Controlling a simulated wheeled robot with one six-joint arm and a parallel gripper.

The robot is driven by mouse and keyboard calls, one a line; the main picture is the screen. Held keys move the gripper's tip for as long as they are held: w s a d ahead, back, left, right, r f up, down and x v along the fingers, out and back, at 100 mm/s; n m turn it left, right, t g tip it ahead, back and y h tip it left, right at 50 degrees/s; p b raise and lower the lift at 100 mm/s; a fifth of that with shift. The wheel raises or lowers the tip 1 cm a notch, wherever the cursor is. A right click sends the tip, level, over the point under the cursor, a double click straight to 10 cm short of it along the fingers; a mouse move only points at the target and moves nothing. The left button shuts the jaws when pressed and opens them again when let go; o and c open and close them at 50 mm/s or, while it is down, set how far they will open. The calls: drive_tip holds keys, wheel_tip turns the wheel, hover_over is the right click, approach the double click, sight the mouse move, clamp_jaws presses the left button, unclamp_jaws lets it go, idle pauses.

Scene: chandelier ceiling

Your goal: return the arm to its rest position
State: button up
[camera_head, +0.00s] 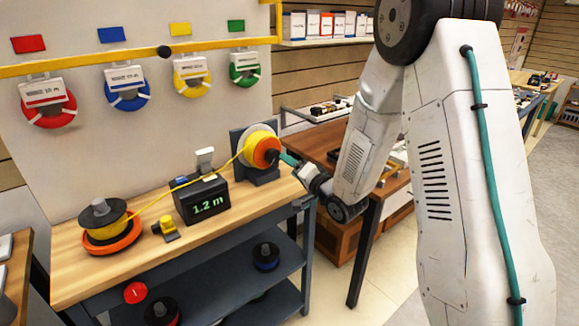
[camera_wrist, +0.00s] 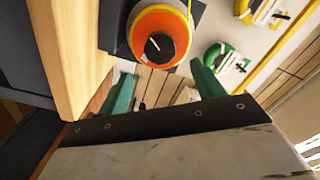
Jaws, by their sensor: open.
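My gripper (camera_head: 291,162) is at the right end of the workbench, close to the orange-and-white reel (camera_head: 266,150) on its dark stand. In the wrist view my gripper (camera_wrist: 162,70) shows two teal fingers spread apart with nothing between them. The reel (camera_wrist: 160,42) lies just beyond the fingertips in that view. In the head view my arm (camera_head: 372,130) reaches out and down from the upper right, bent at the elbow. The far finger is partly hidden in the head view.
A yellow strand runs from the yellow spool (camera_head: 103,222) past a meter (camera_head: 202,199) reading 1.2 m to the reel. Coloured coils, including a green one (camera_head: 244,69), hang on the back panel. A wooden table (camera_head: 312,142) stands behind my arm. Floor (camera_head: 400,275) shows at the lower right.

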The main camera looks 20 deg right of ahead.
idle(0.3)
wheel_tip(320, 180, down, 7)
drive_tip(key=s+d+n+g+h, duration=0.1)
drive_tip(key=d+n+g+h, duration=0.1)
drive_tip(key=g, duration=0.1)
drive_tip(key=s+d+f+n+g+h, duration=0.2)
drive_tip(key=s+d+g+h, duration=0.2)
drive_tip(key=s+g, duration=0.45)
drive_tip(key=s+a+r+n+g, duration=0.2)
drive_tip(key=s+r, duration=0.8)
drive_tip(key=s, duration=0.5)
drive_tip(key=s+a+r+n+g, duration=0.2)
drive_tip(key=s+a+r, duration=0.2)
drive_tip(key=s+r, duration=0.7)
drive_tip(key=shift+s, duration=2.75)
drive_tip(key=shift+r, duration=0.1)
